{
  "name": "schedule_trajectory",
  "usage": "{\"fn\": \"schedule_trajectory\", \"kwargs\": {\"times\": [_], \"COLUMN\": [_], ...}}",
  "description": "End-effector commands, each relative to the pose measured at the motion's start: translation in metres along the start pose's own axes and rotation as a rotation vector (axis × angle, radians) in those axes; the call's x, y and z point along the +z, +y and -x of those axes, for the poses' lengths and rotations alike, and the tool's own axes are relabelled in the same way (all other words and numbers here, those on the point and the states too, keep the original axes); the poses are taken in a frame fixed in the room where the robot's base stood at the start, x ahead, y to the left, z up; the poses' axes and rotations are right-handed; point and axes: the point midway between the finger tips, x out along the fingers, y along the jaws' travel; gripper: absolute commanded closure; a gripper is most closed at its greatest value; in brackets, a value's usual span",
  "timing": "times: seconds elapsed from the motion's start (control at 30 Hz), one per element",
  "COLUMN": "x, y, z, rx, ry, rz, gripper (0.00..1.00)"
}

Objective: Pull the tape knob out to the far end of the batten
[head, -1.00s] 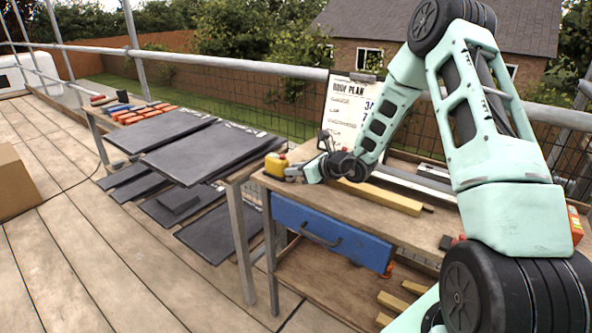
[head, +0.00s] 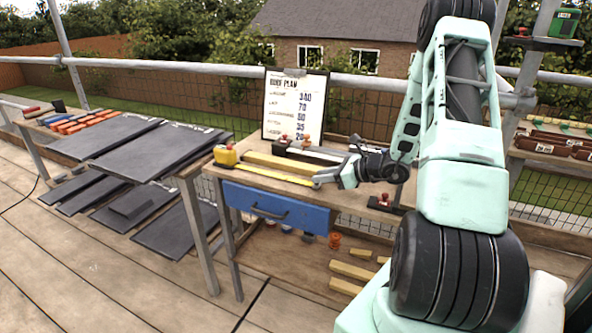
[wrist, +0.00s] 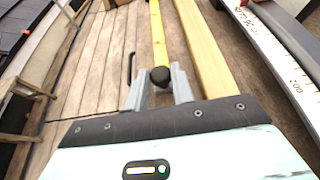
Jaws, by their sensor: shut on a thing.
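The yellow tape measure (head: 227,156) sits at the left end of the workbench. Its yellow tape (head: 275,177) runs out to the right along the front of the wooden batten (head: 283,166). My gripper (head: 322,180) is at the tape's outer end, near the batten's right end in the head view. In the wrist view my gripper (wrist: 160,82) is shut on the dark round tape knob (wrist: 160,75). The tape (wrist: 158,35) stretches away from the knob, and the batten (wrist: 200,45) lies just right of it. The batten's near end is hidden behind my gripper.
A roof plan board (head: 294,105) stands at the bench's back. A steel rule (wrist: 268,45) lies beyond the batten. A red-knobbed block (head: 383,203) sits right of my gripper. A blue drawer (head: 275,208) is below the bench top (head: 222,172). Dark tiles (head: 150,150) lie left.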

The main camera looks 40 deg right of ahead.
Motion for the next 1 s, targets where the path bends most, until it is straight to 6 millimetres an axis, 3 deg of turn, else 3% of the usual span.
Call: {"fn": "schedule_trajectory", "kwargs": {"times": [0.1, 0.3, 0.83, 0.87, 0.9, 1.0], "x": [-0.010, -0.020, -0.024, -0.024, -0.024, -0.024], "y": [0.000, 0.000, 0.000, 0.000, 0.000, 0.000], "z": [0.025, 0.050, 0.059, 0.059, 0.059, 0.059], "rx": [-0.002, 0.000, 0.001, 0.001, 0.001, 0.001], "ry": [0.000, -0.001, -0.001, -0.001, -0.001, 0.000], "rz": [-0.002, -0.001, 0.001, 0.001, 0.001, 0.001], "gripper": [1.00, 1.00, 1.00, 0.71, 0.59, 0.55]}}
